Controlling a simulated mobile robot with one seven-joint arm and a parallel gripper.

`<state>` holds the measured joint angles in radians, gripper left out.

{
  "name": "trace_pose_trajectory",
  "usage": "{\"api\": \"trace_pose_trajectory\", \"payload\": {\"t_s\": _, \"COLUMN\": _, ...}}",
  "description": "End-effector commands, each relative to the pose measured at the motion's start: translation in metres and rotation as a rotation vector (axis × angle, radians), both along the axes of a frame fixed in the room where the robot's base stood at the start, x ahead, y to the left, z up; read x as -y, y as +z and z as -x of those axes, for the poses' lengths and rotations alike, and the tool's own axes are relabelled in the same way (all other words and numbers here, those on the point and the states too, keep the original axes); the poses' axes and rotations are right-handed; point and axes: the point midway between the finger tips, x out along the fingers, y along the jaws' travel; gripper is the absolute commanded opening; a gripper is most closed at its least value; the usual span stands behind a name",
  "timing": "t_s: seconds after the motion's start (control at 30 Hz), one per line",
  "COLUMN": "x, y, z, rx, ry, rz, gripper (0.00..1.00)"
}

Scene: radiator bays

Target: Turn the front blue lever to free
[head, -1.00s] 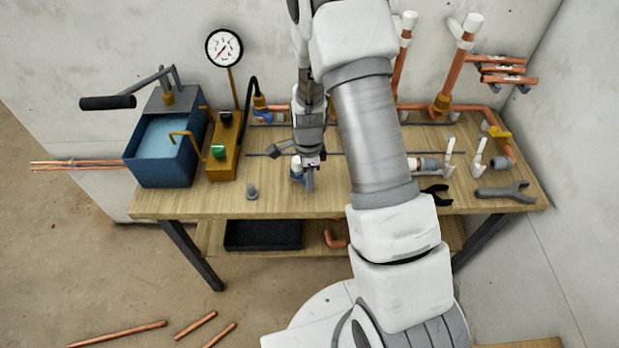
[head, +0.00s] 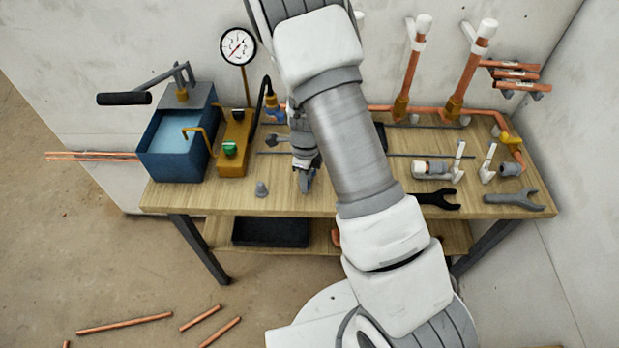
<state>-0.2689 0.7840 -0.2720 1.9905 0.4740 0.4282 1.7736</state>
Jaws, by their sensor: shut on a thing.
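My gripper (head: 306,182) points down at the front middle of the workbench (head: 390,204), its jaws closed. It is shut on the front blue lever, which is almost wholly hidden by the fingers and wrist. Its exact angle cannot be told. A second blue fitting (head: 275,113) shows farther back, below the black hose, apart from my gripper.
A blue water tank (head: 172,155) with a pump handle (head: 124,98) stands left, beside a yellow block (head: 236,150) and a pressure gauge (head: 238,46). White-levered valves and wrenches (head: 513,200) lie right.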

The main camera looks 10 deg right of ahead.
Motion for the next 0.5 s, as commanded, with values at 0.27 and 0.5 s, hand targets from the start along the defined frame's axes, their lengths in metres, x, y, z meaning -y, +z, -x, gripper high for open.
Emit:
{"api": "trace_pose_trajectory", "payload": {"t_s": 0.27, "x": -0.008, "y": 0.002, "z": -0.004, "rx": 0.001, "ry": -0.136, "rz": 0.001, "gripper": 0.00}}
{"api": "trace_pose_trajectory", "payload": {"t_s": 0.5, "x": -0.015, "y": 0.002, "z": -0.007, "rx": 0.001, "ry": -0.255, "rz": 0.001, "gripper": 0.00}}
